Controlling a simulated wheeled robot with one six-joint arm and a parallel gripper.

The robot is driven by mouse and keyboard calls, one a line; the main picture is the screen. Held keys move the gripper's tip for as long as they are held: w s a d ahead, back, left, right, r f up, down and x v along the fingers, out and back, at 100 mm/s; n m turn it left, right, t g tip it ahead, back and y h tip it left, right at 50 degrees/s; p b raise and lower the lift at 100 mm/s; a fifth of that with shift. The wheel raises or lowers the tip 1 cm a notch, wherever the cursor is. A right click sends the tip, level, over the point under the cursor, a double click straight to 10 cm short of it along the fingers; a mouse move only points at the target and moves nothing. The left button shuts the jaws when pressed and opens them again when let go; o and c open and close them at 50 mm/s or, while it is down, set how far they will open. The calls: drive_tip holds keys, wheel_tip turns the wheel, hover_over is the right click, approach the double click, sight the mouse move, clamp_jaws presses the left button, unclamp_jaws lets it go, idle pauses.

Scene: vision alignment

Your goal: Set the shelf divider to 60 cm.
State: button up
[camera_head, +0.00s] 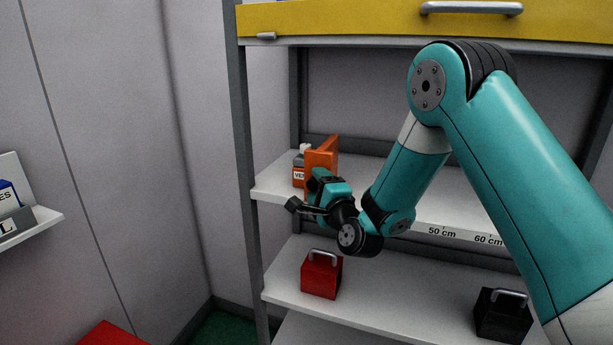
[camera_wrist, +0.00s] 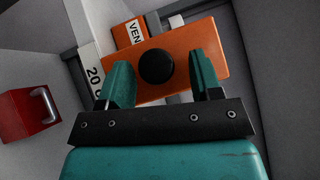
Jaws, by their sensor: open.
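The orange shelf divider (camera_head: 323,156) stands upright on the middle shelf, toward its left end. In the wrist view the orange divider (camera_wrist: 205,45) shows a round black knob (camera_wrist: 156,66) on its front. My gripper (camera_head: 313,192) is at the divider's front. In the wrist view my gripper (camera_wrist: 156,70) is open, with one teal finger on each side of the knob and gaps between. The shelf-edge scale shows a 60 cm mark (camera_head: 488,239) and a 50 cm mark (camera_head: 441,231) to the right. A label starting with 20 (camera_wrist: 93,75) shows by the divider.
A red box (camera_head: 321,275) and a black box (camera_head: 501,315) with handles sit on the shelf below. A yellow drawer front (camera_head: 340,18) is above. The middle shelf looks bare right of the divider, partly hidden by my arm.

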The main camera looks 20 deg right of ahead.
drive_tip(key=shift+w+f, duration=0.15)
drive_tip(key=shift+a, duration=0.1)
drive_tip(key=shift+c, duration=0.8)
drive_tip(key=shift+a, duration=0.1)
clamp_jaws()
